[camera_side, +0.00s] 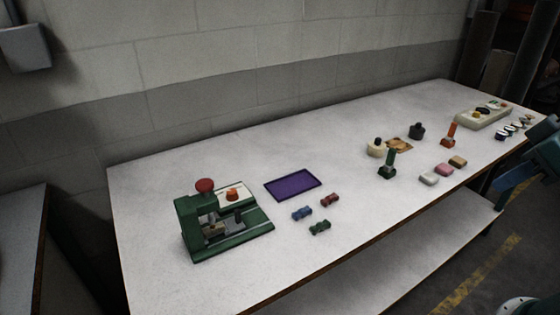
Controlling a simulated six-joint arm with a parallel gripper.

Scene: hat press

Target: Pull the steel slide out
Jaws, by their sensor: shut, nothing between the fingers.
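The green hat press (196,232) stands at the left end of the white table, with a red round knob (205,185) on top. The steel slide looks like the grey metal part (222,229) low in the press's opening, on the green base. It is small and partly shaded, so I cannot tell how far in it sits. An orange button on a white panel (234,194) is behind it. My gripper is not in view. A teal part at the right edge seems to be my arm, far from the press.
A purple tray (292,185) lies right of the press, with several small blue, red and green pieces (302,214) in front. Stamps, colored blocks (443,169) and a pale tray (484,117) stand farther right. The table in front of the press is clear.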

